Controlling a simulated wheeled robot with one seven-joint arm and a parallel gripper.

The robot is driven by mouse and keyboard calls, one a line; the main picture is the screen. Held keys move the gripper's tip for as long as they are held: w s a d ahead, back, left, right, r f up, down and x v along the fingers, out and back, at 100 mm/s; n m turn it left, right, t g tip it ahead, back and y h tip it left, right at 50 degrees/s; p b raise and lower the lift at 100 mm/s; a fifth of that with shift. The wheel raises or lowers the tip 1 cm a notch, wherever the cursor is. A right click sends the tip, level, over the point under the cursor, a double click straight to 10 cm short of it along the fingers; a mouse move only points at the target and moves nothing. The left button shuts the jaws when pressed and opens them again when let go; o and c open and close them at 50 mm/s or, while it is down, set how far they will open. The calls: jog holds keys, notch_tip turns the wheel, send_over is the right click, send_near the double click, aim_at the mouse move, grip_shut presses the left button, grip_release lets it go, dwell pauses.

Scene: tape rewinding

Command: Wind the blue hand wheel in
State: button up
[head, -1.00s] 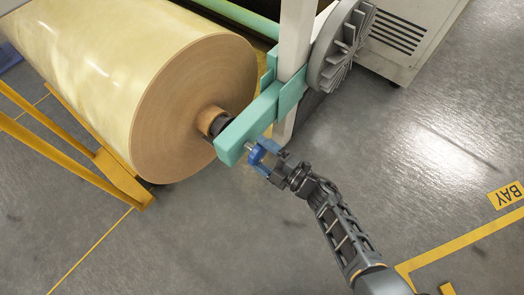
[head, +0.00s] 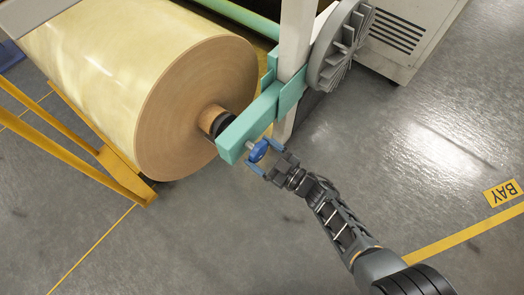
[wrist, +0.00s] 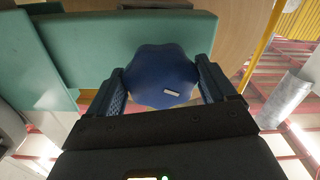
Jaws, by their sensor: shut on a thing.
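The blue hand wheel (head: 258,151) sits on a short shaft at the near end of the green arm (head: 247,125) that carries the roll. In the wrist view the blue hand wheel (wrist: 162,76) is a lobed knob with a small white mark, close to the green arm (wrist: 110,45). My gripper (head: 262,157) is shut on the wheel. In the wrist view one finger of my gripper (wrist: 161,88) touches each side of it. The shaft behind the wheel is hidden in the wrist view.
A large tan roll (head: 197,107) is just left of the green arm. A grey finned disc (head: 341,48) and a pale post (head: 295,40) stand behind. A yellow frame (head: 85,140) is at the left. The floor at right is open.

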jog(key=m+p, duration=0.1)
jog(key=m, duration=0.5)
jog(key=shift+f+m, duration=0.1)
jog(key=shift+m, duration=0.2)
jog(key=m, duration=0.6)
jog(key=shift+s, duration=0.15)
jog(key=o, duration=0.9)
jog(key=shift+a, duration=0.1)
jog(key=shift+c, duration=0.2)
jog(key=p+v, duration=0.3)
jog(key=v, duration=0.5)
